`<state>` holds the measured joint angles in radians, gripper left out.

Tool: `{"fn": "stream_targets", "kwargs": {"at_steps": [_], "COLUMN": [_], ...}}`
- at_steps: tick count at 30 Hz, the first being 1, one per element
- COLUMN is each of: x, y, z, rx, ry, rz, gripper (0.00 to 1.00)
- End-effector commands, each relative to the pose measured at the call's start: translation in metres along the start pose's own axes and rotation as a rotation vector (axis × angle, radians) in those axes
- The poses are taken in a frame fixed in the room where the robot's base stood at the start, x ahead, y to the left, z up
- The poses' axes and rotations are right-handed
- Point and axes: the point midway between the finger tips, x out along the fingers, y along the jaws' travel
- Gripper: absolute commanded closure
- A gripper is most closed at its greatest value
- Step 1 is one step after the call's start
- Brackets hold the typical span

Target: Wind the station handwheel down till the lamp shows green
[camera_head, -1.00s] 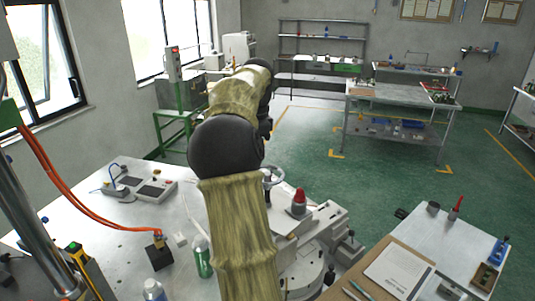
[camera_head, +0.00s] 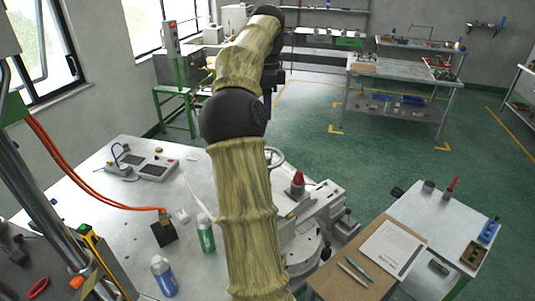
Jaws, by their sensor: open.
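A ring-shaped handwheel (camera_head: 275,153) shows just right of my sleeved arm, at the back of a pale metal machine (camera_head: 318,204) on the workbench. My arm covers part of the wheel and the machine's left side. A red cone-shaped piece on a grey base (camera_head: 297,183) stands by the machine; I cannot tell whether it is a lamp. No green lamp can be made out on the machine. My arm rises through the middle of the view and bends away at the top. Its dark end parts are partly behind the sleeve, and the gripper's fingers do not show.
On the bench (camera_head: 85,205) are a green bottle (camera_head: 206,235), a blue-and-white bottle (camera_head: 164,276), a black block (camera_head: 164,232) with orange hoses and a control box (camera_head: 140,165). Green floor (camera_head: 310,115) is open behind.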

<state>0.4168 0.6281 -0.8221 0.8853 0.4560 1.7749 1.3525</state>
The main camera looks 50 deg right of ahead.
Motion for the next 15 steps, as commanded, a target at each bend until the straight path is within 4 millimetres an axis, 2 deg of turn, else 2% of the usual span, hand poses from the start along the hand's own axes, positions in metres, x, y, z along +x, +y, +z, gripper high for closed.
{"fn": "stream_targets", "kwargs": {"at_steps": [15], "x": [0.066], "y": [0.001], "z": [0.0], "rx": [0.001], "ry": [0.0], "rz": [0.003], "gripper": [0.55]}}
